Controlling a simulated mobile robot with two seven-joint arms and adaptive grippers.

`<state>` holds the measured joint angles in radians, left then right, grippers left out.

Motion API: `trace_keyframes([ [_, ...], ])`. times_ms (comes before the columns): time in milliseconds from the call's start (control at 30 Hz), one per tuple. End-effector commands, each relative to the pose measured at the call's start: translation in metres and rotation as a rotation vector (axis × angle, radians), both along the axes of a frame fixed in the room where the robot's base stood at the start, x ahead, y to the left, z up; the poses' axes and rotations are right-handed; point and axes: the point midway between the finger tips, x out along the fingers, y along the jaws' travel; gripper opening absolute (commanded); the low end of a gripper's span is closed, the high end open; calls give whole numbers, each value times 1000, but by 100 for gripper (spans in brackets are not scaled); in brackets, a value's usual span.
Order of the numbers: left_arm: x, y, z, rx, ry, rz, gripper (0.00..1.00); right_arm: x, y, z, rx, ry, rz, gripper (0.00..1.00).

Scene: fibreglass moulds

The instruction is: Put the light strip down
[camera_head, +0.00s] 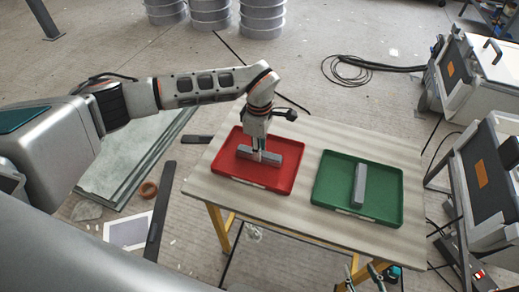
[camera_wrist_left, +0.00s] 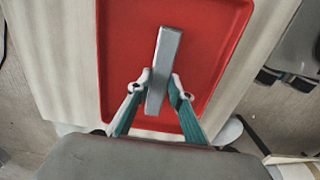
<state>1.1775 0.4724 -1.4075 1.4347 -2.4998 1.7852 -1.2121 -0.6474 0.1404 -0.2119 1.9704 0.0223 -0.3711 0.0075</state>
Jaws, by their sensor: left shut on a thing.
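A light grey strip (camera_head: 270,156) is between the fingers of my left gripper (camera_head: 258,155), over the red tray (camera_head: 237,180). In the left wrist view the strip (camera_wrist_left: 166,60) runs lengthwise away from the gripper (camera_wrist_left: 160,88), whose two teal-backed fingers are shut on its near part. I cannot tell whether its underside touches the tray floor. A second grey strip (camera_head: 359,185) lies in the green tray (camera_head: 385,198) to the right. My right gripper (camera_head: 363,270) shows at the bottom edge, partly cut off, fingers apart and empty.
Both trays stand on a pale table (camera_head: 315,138) with a bare gap between them. White machine cases (camera_head: 480,75) stand to the right. A black cable coil (camera_head: 350,70) lies on the floor behind. Glass-like sheets (camera_head: 125,170) lie on the floor at left.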

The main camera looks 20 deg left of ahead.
Motion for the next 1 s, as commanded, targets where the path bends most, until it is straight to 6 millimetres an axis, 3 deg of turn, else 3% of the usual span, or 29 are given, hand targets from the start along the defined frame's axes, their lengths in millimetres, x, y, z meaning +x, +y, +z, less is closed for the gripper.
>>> trace_keyframes([
  [367,1,0,-5,0,-2,0,0,1,-1,0,-2,-2,-1,40],
  [400,1,0,-5,0,-1,0,25,1,-1,0,-2,-2,-2,40],
  [467,1,0,-5,0,-1,0,37,1,-1,0,-2,-2,-2,40],
  [833,1,0,-3,0,-2,-1,37,2,-1,1,-1,-4,-2,40],
  [1000,2,0,17,0,-7,-2,37,2,-1,3,0,-6,-2,40],
])
